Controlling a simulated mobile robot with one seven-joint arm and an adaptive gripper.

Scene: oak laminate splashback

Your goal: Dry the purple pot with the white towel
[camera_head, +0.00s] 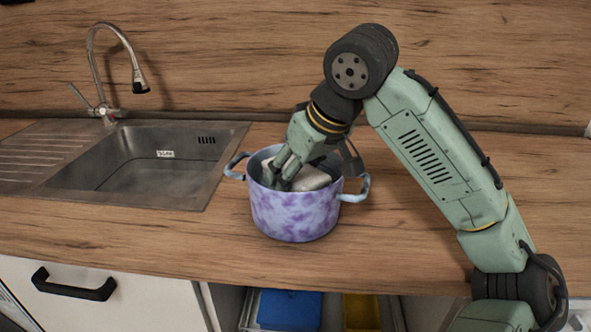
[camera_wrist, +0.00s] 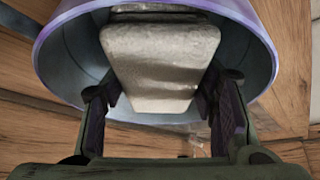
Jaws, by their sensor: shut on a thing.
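The purple pot (camera_head: 295,214), mottled purple and white with two pale blue-grey handles, stands upright on the wooden counter right of the sink. Its purple rim and grey-blue inside also show in the wrist view (camera_wrist: 62,62). The white towel (camera_head: 313,179) is a thick folded pad inside the pot's mouth. In the wrist view the towel (camera_wrist: 160,62) sits between my two fingers. My gripper (camera_head: 281,181) points down into the pot and is shut on the towel. The towel's underside and the pot's floor are hidden.
A steel sink (camera_head: 150,163) with a tall faucet (camera_head: 97,70) lies to the left. Bare counter (camera_head: 130,232) runs along the front. Below it are a white drawer with a black handle (camera_head: 74,287) and an opening with blue (camera_head: 290,309) and yellow (camera_head: 361,311) items.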

